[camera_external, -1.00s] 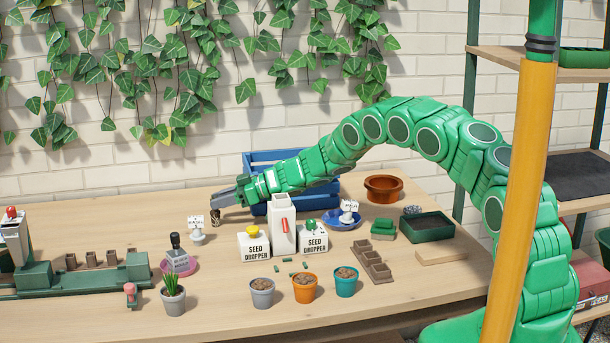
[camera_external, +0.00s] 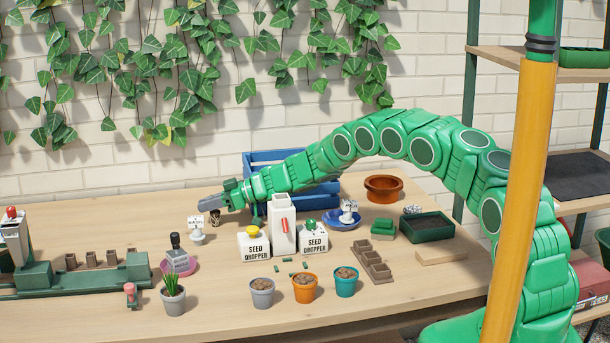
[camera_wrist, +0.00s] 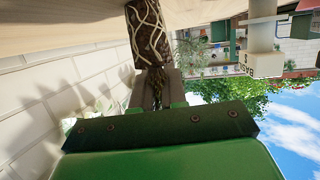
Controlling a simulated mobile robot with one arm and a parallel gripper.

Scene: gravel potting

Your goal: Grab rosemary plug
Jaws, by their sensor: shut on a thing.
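My gripper (camera_external: 210,202) reaches out to the left, low over the table, left of the blue crate. In the wrist view the grey fingers (camera_wrist: 155,86) are shut on a plug (camera_wrist: 150,32), a dark brown root ball laced with pale roots. Some thin green and brown stems show between the fingers. In the outside view the plug (camera_external: 215,218) is a small dark shape just below the fingertips, its lower end at or very near the table. Its leaves are mostly hidden, and I cannot read its kind.
The yellow-topped seed dropper (camera_external: 254,243) and white dispenser (camera_external: 282,226) are at the right. The blue crate (camera_external: 262,158) lies behind my arm.

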